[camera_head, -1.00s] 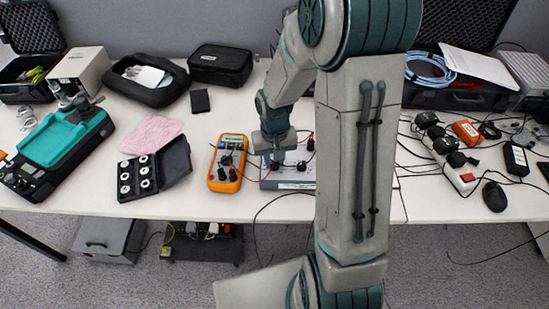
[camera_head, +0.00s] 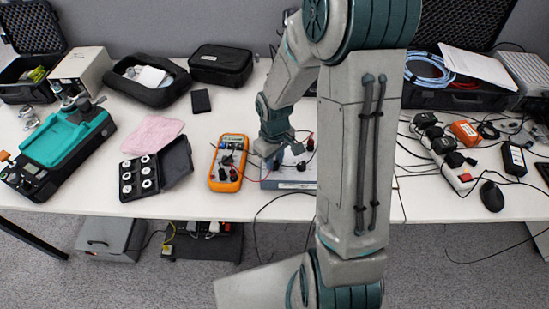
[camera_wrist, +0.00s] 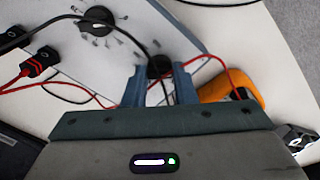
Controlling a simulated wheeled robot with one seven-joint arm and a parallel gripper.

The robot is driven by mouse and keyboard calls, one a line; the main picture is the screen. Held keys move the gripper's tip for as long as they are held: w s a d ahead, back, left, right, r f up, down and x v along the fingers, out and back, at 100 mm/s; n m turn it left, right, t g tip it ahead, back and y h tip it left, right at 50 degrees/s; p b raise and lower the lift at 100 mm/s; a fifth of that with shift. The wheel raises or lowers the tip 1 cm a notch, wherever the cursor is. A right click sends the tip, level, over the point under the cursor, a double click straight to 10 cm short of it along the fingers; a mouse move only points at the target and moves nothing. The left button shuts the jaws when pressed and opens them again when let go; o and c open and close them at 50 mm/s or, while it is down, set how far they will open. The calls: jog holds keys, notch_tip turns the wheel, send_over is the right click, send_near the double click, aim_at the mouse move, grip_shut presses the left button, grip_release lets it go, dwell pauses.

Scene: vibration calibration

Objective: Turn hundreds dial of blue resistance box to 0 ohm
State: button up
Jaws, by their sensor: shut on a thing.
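The resistance box (camera_head: 270,185), with a pale top panel and blue-grey front edge, sits near the table's front edge, partly behind my arm. In the wrist view its panel (camera_wrist: 180,30) shows a black dial (camera_wrist: 97,20) with printed marks around it. My gripper (camera_wrist: 160,80) is over the panel, with its two blue-grey fingers on either side of a black knob (camera_wrist: 159,66). It is shut on that knob, whose pointer and marks are mostly hidden. I cannot read which dial this is.
An orange multimeter (camera_head: 228,163) lies just left of the box. Red and black leads (camera_wrist: 222,67) run across the panel close to my fingers. A black case of weights (camera_head: 155,170) is further left. A white power strip (camera_head: 450,165) lies to the right.

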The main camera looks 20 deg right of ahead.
aim_at(275, 164)
dwell(0.3)
jog(key=o, duration=1)
notch_tip(275, 164, up, 14)
jog(key=shift+p, duration=0.45)
jog(key=shift+f, duration=0.1)
jog(key=s+r+m+t, duration=0.1)
jog(key=s+r+m, duration=0.2)
jog(key=s, duration=0.4)
jog(key=s+r+m+t, duration=0.1)
jog(key=s+r+m, duration=0.1)
jog(key=s, duration=0.5)
jog(key=shift+s+a+r+m+t, duration=0.15)
jog(key=shift+a+r+m+t, duration=0.2)
jog(key=shift+r, duration=0.4)
